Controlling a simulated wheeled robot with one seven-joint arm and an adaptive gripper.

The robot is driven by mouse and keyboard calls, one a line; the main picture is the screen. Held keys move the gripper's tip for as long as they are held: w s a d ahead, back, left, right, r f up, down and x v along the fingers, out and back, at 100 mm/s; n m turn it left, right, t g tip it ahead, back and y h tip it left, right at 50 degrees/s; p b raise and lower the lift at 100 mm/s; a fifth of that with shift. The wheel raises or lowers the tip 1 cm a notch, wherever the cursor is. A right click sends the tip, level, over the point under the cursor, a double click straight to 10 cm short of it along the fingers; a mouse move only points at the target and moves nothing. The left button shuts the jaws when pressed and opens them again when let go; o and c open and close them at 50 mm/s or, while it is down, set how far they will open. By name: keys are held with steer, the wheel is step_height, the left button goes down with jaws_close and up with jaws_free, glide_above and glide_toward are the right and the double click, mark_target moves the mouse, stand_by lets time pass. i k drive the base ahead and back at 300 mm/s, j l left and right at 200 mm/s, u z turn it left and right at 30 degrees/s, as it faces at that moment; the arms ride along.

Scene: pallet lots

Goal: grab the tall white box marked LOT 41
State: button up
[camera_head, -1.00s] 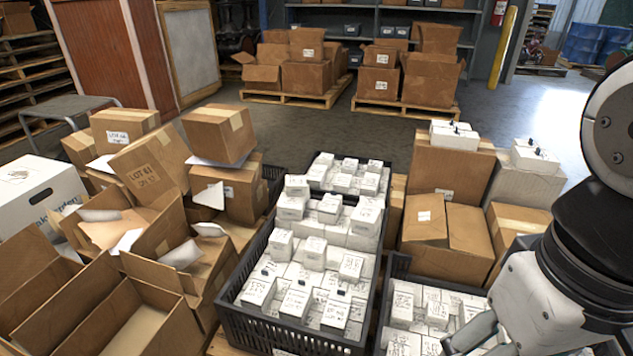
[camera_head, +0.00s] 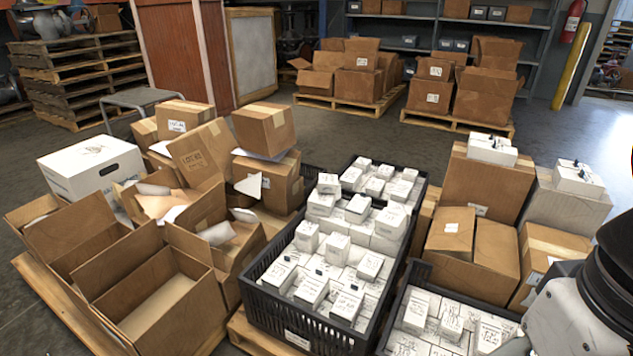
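Several small white boxes with black handwriting fill a black crate (camera_head: 258,325) in the middle; their marks are too small to read surely. A few stand higher than the rest, such as a white box (camera_head: 328,183) near the crate's middle. More white boxes lie in a second black crate (camera_head: 395,318) at lower right and a third behind (camera_head: 423,180). A tilted brown carton (camera_head: 200,152) at left bears writing that looks like LOT 41. I cannot pick out a tall white box with that mark. Part of my arm shows at lower right; my gripper's fingertips are out of frame.
Open brown cartons (camera_head: 160,300) crowd the left pallet, beside a large white box (camera_head: 90,170). Brown cartons (camera_head: 485,190) stacked at right carry white boxes (camera_head: 492,149) on top. Grey floor (camera_head: 340,135) is clear behind, before pallets of cartons (camera_head: 350,95). A yellow post (camera_head: 570,68) stands far right.

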mark_target(307, 232)
steer(key=i+j+z, duration=0.1)
steer(key=j, duration=0.3)
steer(key=i+j, duration=0.2)
steer(key=j, duration=0.2)
steer(key=i+j+z, duration=0.15)
steer(key=j, duration=0.25)
steer(key=i+j, duration=0.15)
steer(key=j, duration=0.25)
steer(key=i+j+z, duration=0.15)
steer(key=j, duration=0.3)
